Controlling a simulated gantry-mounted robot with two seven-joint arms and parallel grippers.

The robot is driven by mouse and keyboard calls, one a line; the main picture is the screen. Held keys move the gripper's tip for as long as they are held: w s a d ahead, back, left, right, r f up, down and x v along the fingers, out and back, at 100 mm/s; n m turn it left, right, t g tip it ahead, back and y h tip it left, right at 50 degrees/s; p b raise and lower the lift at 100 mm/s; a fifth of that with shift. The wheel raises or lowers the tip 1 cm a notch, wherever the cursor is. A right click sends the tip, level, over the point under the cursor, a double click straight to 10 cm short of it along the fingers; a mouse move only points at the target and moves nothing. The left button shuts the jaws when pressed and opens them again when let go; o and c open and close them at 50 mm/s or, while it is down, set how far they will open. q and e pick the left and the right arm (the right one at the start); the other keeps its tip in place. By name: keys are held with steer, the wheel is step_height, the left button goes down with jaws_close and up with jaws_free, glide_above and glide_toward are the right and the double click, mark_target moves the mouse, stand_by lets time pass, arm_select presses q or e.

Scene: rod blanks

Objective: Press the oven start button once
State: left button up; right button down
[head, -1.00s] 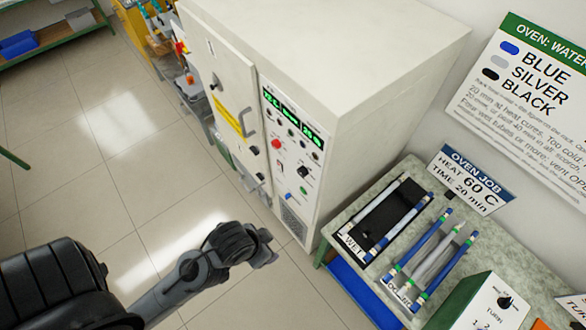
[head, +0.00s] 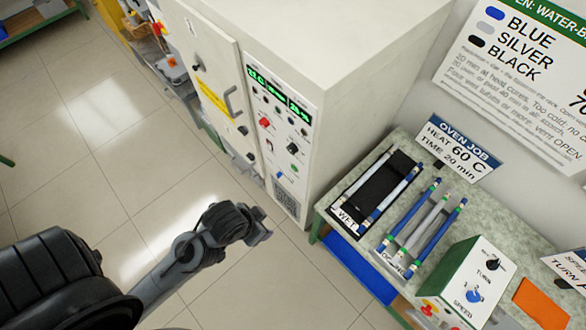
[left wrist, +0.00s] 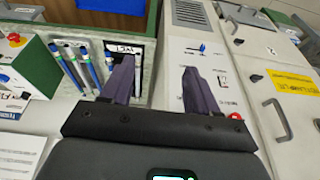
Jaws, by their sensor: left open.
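The oven (head: 330,60) is a tall pale cabinet with a control panel (head: 277,120) beside its door. The panel has green displays, a red knob (head: 265,122), a black knob (head: 293,148), small buttons and a small green control (head: 295,168); labels are too small to read, so I cannot tell which is the start button. My left gripper (head: 262,228) is in front of and below the panel, apart from it. In the left wrist view, my left gripper (left wrist: 158,78) is open and empty, with part of the panel (left wrist: 218,70) beyond its right-hand finger.
A bench (head: 425,170) right of the oven holds a black tray (head: 372,195) marked WET, several blue and silver rods, an oven job sign (head: 460,148) and a green-and-white speed box (head: 480,285). The oven door handle (head: 231,103) sticks out.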

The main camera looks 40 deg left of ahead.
arm_select(q)
jaws_close()
stand_by(1.5)
